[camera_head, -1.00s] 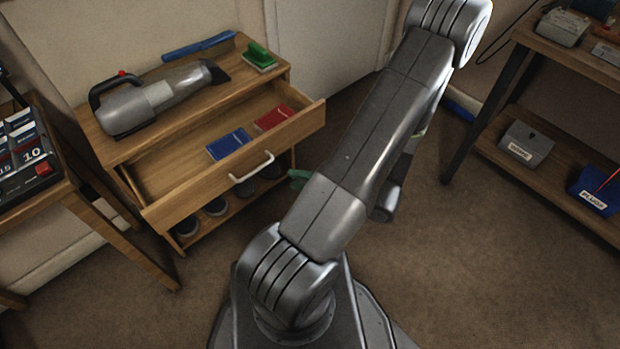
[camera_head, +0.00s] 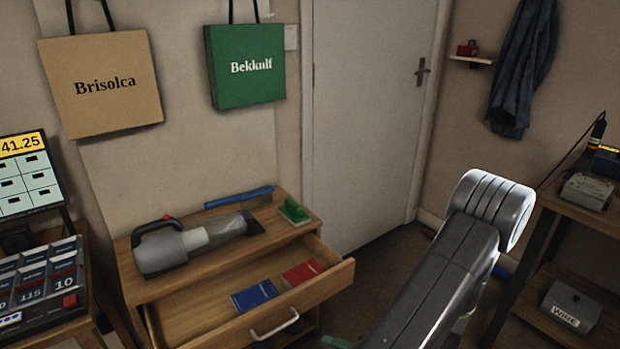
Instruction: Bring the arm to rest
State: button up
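My arm (camera_head: 447,280) rises from the bottom edge, right of the middle, in the head view. The lower arm and base are out of the picture. My gripper cannot be made out in this view, so its state and any load are hidden.
A wooden cabinet (camera_head: 135,284) has its drawer (camera_head: 327,290) pulled open, holding a blue book (camera_head: 254,296) and a red book (camera_head: 302,272). A handheld vacuum (camera_head: 190,243) lies on top. A shelf unit (camera_head: 516,268) stands right; a closed door (camera_head: 362,120) is behind.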

aim_at(281, 328)
jog(key=shift+b+x, duration=1.5)
jog(key=shift+x, duration=5.3)
jog(key=shift+s+a, duration=0.1)
jog(key=shift+s, duration=0.05)
